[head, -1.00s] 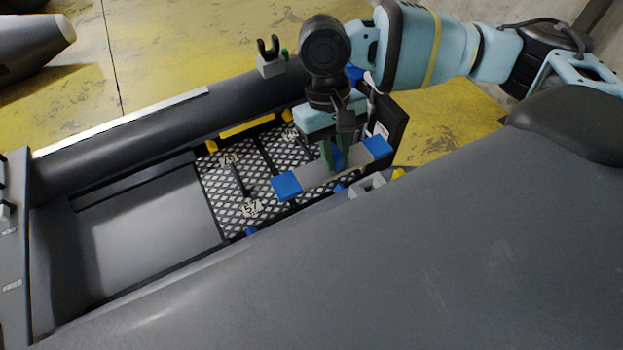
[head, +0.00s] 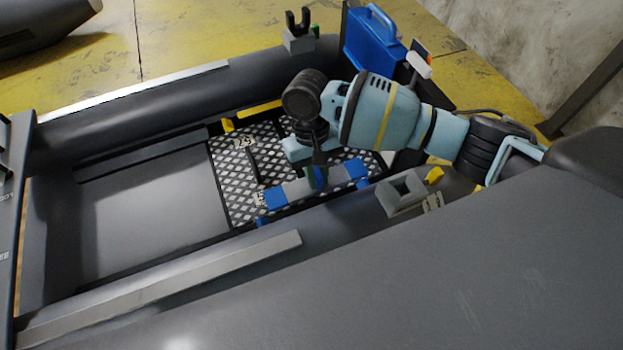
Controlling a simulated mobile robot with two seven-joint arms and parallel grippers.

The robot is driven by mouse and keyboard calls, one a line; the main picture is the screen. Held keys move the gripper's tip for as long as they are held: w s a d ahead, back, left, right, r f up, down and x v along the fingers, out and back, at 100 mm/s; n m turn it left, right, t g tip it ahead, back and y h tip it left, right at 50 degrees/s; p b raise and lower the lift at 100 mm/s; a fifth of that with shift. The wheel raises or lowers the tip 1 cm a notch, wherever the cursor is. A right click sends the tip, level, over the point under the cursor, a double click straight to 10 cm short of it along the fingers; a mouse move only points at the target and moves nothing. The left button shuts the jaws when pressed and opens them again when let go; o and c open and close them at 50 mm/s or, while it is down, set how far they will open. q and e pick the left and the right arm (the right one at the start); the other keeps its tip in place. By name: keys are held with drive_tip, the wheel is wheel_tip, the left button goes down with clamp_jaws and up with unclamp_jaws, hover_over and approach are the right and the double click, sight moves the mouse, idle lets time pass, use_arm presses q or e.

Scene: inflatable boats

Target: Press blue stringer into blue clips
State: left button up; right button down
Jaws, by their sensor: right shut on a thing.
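The blue stringer is a grey bar with blue ends (head: 274,198). It lies low over the near side of the patterned floor panel (head: 236,180), slanting along the near tube. My right gripper (head: 318,184) is shut on its middle from above. A blue clip (head: 262,222) shows just below the stringer's left end, by the tube. A bit of blue also shows below its right end. I cannot tell whether the stringer touches or sits in the clips. My left gripper is not in view.
A yellow stringer (head: 260,109) lies along the panel's far side, with a yellow clip (head: 227,125) at its left. A blue case (head: 373,40) stands at the stern. The grey near tube (head: 430,270) fills the foreground. A grey square socket (head: 403,193) sits on it.

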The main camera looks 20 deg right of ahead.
drive_tip(key=shift+w+a+f, duration=0.1)
drive_tip(key=shift+a+f, duration=0.05)
drive_tip(key=shift+f, duration=0.45)
drive_tip(key=shift+w+a+f, duration=0.1)
drive_tip(key=shift+f, duration=0.45)
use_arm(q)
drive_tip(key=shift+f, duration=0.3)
